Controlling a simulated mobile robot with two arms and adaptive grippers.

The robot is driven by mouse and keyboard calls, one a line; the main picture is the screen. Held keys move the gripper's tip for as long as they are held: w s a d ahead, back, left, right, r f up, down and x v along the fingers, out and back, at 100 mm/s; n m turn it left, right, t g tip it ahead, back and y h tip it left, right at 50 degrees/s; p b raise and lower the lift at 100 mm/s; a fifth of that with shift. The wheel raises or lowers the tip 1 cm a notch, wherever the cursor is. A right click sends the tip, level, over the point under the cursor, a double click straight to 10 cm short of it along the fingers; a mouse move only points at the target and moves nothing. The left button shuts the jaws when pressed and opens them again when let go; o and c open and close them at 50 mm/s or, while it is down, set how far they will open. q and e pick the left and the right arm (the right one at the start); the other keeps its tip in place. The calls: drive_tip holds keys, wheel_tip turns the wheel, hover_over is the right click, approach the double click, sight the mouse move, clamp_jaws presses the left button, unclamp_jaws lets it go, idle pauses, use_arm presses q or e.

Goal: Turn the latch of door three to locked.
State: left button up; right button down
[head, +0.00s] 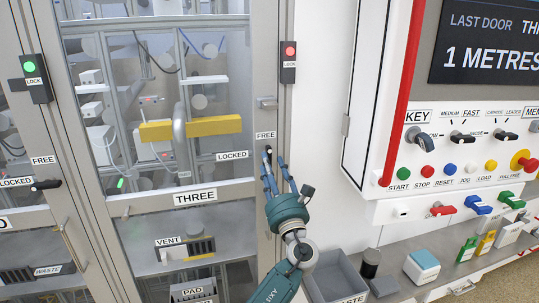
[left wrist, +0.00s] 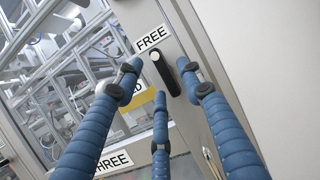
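Door three (head: 197,188) is a glazed door with a grey frame and a "THREE" label. Its latch (head: 267,151) is a small black handle on the right-hand frame, upright just below the "FREE" label (head: 265,135); the "LOCKED" label (head: 232,155) is to its left. The left wrist view shows the latch (left wrist: 165,72) as a black bar with a pale end. My left gripper (head: 274,168) is at the latch from below. Its three blue fingers (left wrist: 165,85) are spread, two flanking the latch and one below. I cannot tell whether any finger touches it. My right gripper is out of view.
A control panel (head: 455,155) stands right. A grey waste bin (head: 338,275) is beside my left forearm.

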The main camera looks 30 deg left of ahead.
use_arm(q)
drive_tip(key=shift+p+x, duration=0.3)
drive_tip(key=shift+x, duration=1.05)
clamp_jaws()
drive_tip(key=n+g+b, duration=0.3)
drive_tip(key=n+b, duration=0.2)
drive_tip(key=n, duration=0.2)
drive_tip(key=n+g+b, duration=0.3)
drive_tip(key=n+b, duration=0.3)
drive_tip(key=n, duration=0.1)
drive_tip(key=n+g+b, duration=0.2)
drive_tip(key=n+b, duration=0.4)
drive_tip(key=n, duration=0.1)
drive_tip(key=shift+w+d+f+g, duration=0.15)
drive_tip(key=shift+g, duration=0.25)
drive_tip(key=shift+n, duration=0.7)
drive_tip(key=shift+f, duration=0.15)
